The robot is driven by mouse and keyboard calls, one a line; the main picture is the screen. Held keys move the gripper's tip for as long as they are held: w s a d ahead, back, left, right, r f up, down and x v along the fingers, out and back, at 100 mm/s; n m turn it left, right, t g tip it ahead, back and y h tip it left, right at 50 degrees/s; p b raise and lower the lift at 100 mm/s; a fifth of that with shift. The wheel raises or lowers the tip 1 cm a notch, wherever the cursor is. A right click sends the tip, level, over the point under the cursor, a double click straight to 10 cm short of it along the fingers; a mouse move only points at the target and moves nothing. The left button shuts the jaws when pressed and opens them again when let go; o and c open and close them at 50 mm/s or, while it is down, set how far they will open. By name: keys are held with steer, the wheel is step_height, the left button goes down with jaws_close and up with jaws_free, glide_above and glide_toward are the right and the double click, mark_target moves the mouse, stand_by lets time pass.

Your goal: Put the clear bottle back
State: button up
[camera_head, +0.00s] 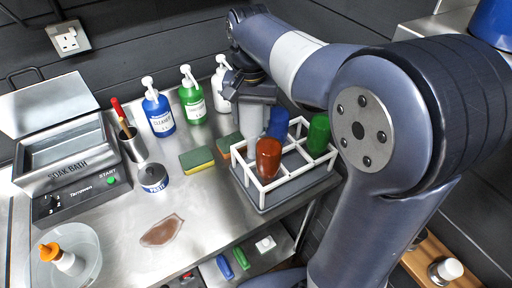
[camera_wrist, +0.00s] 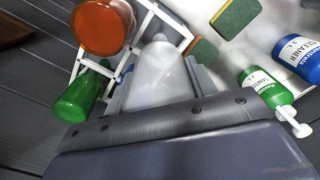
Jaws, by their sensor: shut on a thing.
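My gripper (camera_head: 250,92) is shut on the clear bottle (camera_head: 250,122), which looks whitish and see-through. In the wrist view the bottle (camera_wrist: 160,75) sits between the two fingers. It is at the back left of the white-framed bottle rack (camera_head: 262,186). I cannot tell whether its lower end is inside a compartment or just above it. The rack holds a brown bottle (camera_head: 268,158) at the front left, a blue bottle (camera_head: 278,124) at the back and a green bottle (camera_head: 318,134) at the right.
Two sponges (camera_head: 197,160) lie left of the rack. Pump bottles, blue (camera_head: 158,114), green (camera_head: 192,100) and white (camera_head: 220,88), stand along the back wall. A soak bath (camera_head: 75,165), a brush cup (camera_head: 132,146), a round tin (camera_head: 153,178) and a brown spill (camera_head: 161,231) are further left.

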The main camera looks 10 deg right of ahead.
mark_target(252, 136)
steer(key=shift+f, duration=3.5)
steer(key=shift+f, duration=0.15)
steer(key=o, duration=1)
step_height(252, 136, up, 12)
steer(key=shift+r, duration=0.25)
